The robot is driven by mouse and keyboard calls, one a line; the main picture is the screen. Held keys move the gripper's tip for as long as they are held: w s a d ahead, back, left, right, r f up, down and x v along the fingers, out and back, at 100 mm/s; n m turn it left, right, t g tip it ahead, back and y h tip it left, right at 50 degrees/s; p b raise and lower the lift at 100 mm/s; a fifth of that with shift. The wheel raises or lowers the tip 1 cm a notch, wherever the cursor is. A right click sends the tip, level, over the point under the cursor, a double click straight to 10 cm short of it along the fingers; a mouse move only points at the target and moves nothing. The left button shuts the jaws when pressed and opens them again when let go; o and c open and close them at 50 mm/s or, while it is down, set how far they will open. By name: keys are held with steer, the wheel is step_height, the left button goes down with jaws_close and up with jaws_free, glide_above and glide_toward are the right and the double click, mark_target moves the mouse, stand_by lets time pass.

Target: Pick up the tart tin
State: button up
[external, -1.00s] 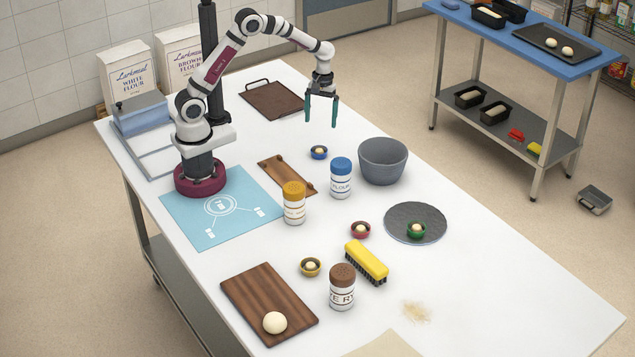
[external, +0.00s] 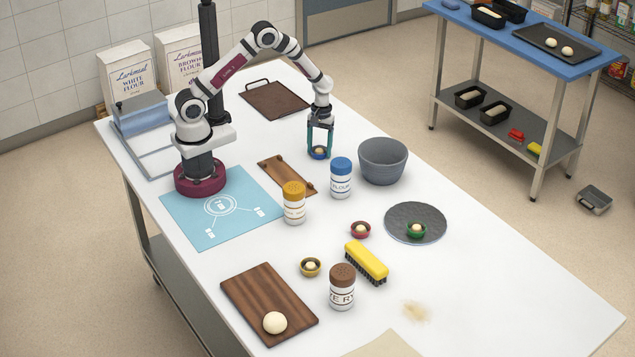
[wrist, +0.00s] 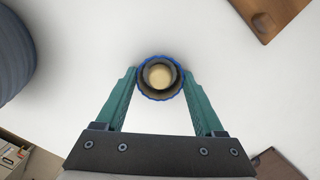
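A small blue-rimmed tart tin (external: 319,153) with a pale dough ball in it is at table height, left of the blue-lidded flour shaker. My gripper (external: 320,155) points straight down over it with one teal finger on either side. In the wrist view the tin (wrist: 160,78) is centred between the fingertips (wrist: 160,76), which meet its rim on both sides, so my gripper looks shut on it. Other tart tins with dough are red (external: 360,230), yellow (external: 311,267) and green (external: 416,230), the green one on a round slate.
The flour shaker (external: 341,178) and a grey bowl (external: 383,162) stand close on the right. A small wooden board (external: 285,177) lies in front to the left. Bare tabletop surrounds the tin.

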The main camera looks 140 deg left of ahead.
steer(key=c, duration=0.8)
